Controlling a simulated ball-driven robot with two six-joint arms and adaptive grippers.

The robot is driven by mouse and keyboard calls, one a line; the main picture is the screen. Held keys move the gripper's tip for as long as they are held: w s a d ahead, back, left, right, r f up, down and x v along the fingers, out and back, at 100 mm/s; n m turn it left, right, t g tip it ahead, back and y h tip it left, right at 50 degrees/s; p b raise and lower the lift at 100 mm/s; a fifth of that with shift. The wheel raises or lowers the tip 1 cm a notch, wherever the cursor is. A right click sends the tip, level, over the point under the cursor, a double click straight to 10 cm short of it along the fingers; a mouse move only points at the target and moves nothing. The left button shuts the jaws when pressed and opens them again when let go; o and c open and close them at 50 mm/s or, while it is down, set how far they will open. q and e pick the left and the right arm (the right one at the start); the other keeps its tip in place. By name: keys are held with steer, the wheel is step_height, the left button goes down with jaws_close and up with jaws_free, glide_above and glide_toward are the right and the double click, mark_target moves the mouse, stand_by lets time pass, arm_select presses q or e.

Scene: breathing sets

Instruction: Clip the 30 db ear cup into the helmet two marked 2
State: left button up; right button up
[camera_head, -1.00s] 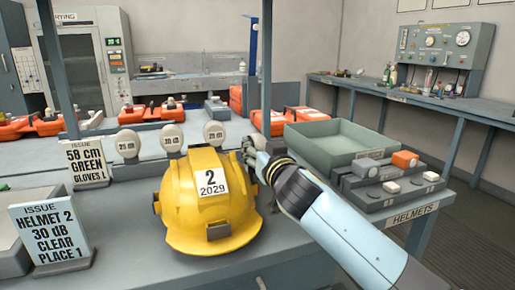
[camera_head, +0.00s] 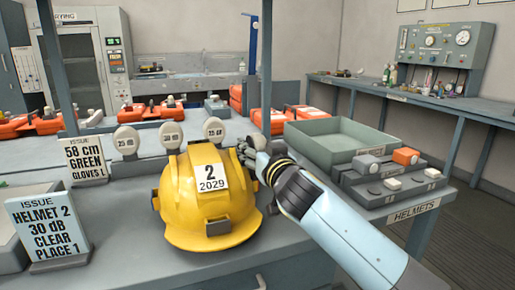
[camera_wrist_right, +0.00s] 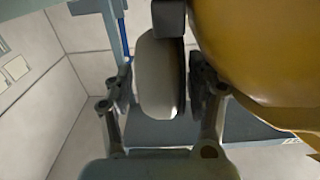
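The yellow helmet (camera_head: 208,208), with a white label reading 2 and 2029, stands upright on the near grey table. My right gripper (camera_head: 251,157) is at the helmet's right side. In the right wrist view, its fingers (camera_wrist_right: 160,92) close on both sides of a pale grey oval ear cup (camera_wrist_right: 158,75), right beside the yellow shell (camera_wrist_right: 265,45). A dark block (camera_wrist_right: 170,18) is at the cup's top; I cannot tell whether it is joined to the helmet. The cup's dB marking is not visible. My left gripper is not in view.
An issue card (camera_head: 48,230) reads helmet 2, 30 dB, clear, place 1. Another card (camera_head: 86,161) stands behind it. Several round dB markers, one of them at the left (camera_head: 127,141), stand behind the helmet. A green tray (camera_head: 338,159) and grey boxes (camera_head: 392,180) are right of my arm.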

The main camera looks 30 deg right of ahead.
steer(key=v, duration=1.2)
stand_by(0.4)
steer(key=s+d+f+g, duration=0.1)
steer(key=s+f+g, duration=0.1)
steer(key=s+d+f+m+g+h, duration=0.1)
steer(key=s+f, duration=0.1)
steer(key=shift+s+d, duration=0.1)
steer(key=shift+d, duration=0.25)
steer(key=s+a+f+n+g+y, duration=0.25)
steer(key=s+f+g, duration=0.3)
steer(key=s, duration=0.45)
steer(key=s+a+f+n+g+y, duration=0.2)
steer(key=s+a+f+n+g, duration=0.25)
steer(key=s, duration=0.55)
step_height(320, 180, down, 24)
steer(key=s+d+m+g, duration=0.2)
steer(key=d, duration=0.1)
steer(key=s+d+f+g, duration=0.1)
steer(key=s+f, duration=1.6)
steer(key=s, duration=0.1)
steer(key=shift+s+f+m+g, duration=0.25)
steer(key=shift+m+g, duration=0.05)
